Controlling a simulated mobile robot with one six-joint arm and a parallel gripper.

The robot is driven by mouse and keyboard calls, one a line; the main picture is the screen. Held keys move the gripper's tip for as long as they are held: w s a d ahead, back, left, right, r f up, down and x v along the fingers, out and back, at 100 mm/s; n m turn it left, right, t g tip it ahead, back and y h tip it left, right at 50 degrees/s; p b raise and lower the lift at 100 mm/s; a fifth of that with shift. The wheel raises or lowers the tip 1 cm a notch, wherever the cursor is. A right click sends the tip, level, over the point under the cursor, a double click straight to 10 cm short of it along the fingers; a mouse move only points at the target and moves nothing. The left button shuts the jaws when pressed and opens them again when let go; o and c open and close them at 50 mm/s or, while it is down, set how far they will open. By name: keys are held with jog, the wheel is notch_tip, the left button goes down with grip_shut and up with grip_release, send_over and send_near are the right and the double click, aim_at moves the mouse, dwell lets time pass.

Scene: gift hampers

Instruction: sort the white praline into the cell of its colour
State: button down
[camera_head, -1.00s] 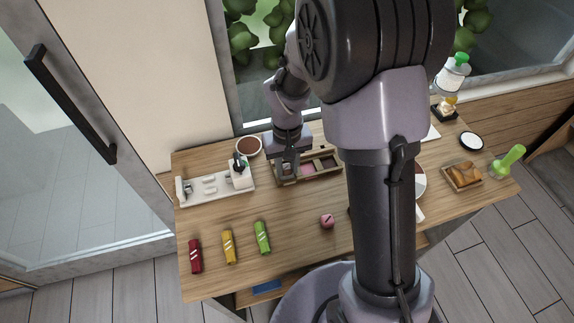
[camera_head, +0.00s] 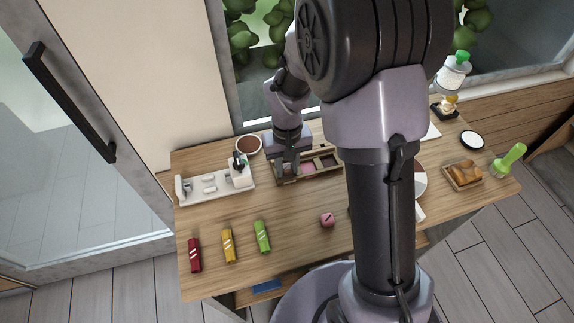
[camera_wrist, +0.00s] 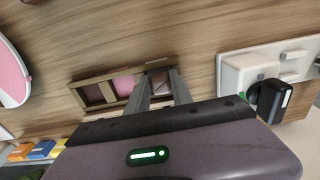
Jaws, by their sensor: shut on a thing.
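The wooden sorting box (camera_head: 308,180) stands at the back middle of the table, with a pink cell (camera_head: 308,167) and a dark brown cell to its right. My gripper (camera_head: 285,174) points down at the box's left end cell. In the wrist view, my gripper's fingers (camera_wrist: 163,88) reach to the end cell beside the pink cell (camera_wrist: 123,86). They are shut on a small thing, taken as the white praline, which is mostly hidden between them. I cannot tell whether it touches the cell floor.
A white tray (camera_head: 207,194) with a white dispenser (camera_head: 239,172) stands left of the box. A brown bowl (camera_head: 248,146) is behind. A pink praline (camera_head: 327,219) lies in front. Red (camera_head: 195,256), yellow (camera_head: 228,246) and green (camera_head: 262,237) bars lie front left.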

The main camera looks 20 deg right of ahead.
jog(key=shift+r, duration=0.1)
jog(key=c, duration=1)
grip_release()
jog(key=shift+c, duration=0.2)
notch_tip(320, 180, up, 18)
jog(key=p, duration=0.7)
jog(key=shift+f, duration=0.25)
